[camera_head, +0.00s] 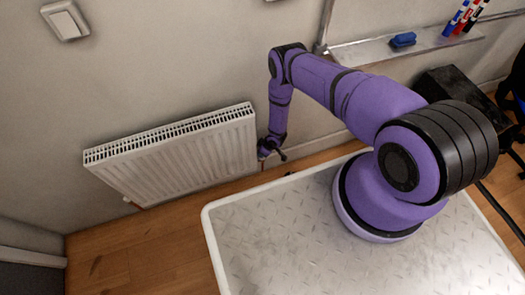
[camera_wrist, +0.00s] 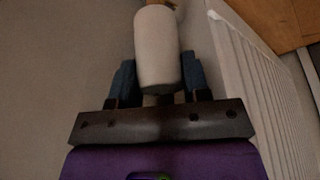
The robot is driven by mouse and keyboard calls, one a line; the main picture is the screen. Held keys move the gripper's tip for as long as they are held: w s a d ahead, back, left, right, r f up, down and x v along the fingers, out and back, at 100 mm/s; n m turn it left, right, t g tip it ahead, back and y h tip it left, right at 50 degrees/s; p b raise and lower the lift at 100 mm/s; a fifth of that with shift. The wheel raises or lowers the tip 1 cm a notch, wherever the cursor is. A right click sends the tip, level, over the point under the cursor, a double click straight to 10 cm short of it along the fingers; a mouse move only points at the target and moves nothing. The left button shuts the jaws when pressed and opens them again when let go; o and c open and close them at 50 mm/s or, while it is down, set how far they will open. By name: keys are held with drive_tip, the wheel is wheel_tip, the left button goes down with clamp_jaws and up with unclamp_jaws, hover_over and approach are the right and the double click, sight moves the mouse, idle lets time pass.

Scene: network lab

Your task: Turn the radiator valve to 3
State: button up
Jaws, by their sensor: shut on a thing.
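The radiator (camera_head: 180,160) is a white ribbed panel on the wall, left of my gripper in the head view. It also shows at the right of the wrist view (camera_wrist: 258,85). The radiator valve (camera_wrist: 157,48) is a white rounded knob in the wrist view, between the two dark fingers of my gripper (camera_wrist: 158,78). The fingers are shut on the knob from both sides. In the head view my gripper (camera_head: 268,152) is at the radiator's right end, where the valve is mostly hidden. No numbers on the knob can be made out.
A whiteboard tray (camera_head: 375,50) with a blue eraser (camera_head: 402,40) and several markers is on the wall above right. A dark box (camera_head: 455,88) stands at the right. A light switch (camera_head: 64,20) is upper left. Wooden floor (camera_head: 150,250) is clear below the radiator.

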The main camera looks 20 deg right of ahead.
drive_tip(key=o, duration=0.9)
drive_tip(key=shift+a, duration=0.1)
drive_tip(key=shift+s, duration=0.1)
drive_tip(key=shift+n, duration=0.3)
